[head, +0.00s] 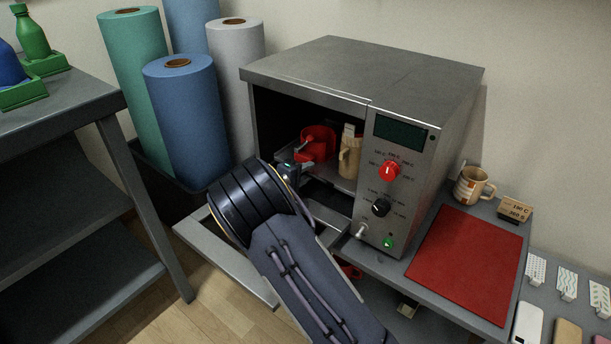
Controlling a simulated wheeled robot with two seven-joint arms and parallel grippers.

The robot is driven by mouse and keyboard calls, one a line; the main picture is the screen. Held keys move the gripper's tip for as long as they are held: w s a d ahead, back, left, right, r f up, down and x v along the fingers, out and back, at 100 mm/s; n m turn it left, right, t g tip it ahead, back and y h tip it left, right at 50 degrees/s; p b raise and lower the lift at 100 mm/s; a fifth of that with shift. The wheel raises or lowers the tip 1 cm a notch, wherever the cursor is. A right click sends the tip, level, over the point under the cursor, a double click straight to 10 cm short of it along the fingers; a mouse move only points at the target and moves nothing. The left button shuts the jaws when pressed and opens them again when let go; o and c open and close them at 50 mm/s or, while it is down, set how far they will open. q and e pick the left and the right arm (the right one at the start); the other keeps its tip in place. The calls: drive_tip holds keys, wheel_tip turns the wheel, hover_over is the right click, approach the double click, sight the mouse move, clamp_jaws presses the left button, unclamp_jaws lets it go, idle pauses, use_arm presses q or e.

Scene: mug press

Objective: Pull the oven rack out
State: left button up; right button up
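The grey oven (440,130) stands on a bench with its front opening uncovered. Its door (205,243) is folded down in front. A red mug press (318,143) and a tan mug (349,160) sit inside the oven. A small part of the rack (342,183) shows below them; my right arm hides most of it. My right gripper (293,172) is at the oven's opening, left of the tan mug and just below the red press. Its fingers are mostly hidden behind my wrist, so I cannot tell whether they touch the rack. My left gripper is out of view.
A red mat (466,262), a patterned mug (474,186) and a small labelled block (514,209) are right of the oven. Upright rolls (185,120) stand in a dark bin at the left. A grey shelf unit (75,115) holds bottles. Floor shows at the lower left.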

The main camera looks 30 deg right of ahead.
clamp_jaws()
idle(0.4)
drive_tip(key=f+v, duration=0.1)
drive_tip(key=v, duration=0.6)
drive_tip(key=f+v, duration=0.2)
drive_tip(key=v, duration=0.6)
drive_tip(key=a+f+v, duration=0.1)
drive_tip(key=v, duration=0.6)
drive_tip(key=shift+s+a+f+p, duration=0.1)
drive_tip(key=shift+s+f+p, duration=0.3)
unclamp_jaws()
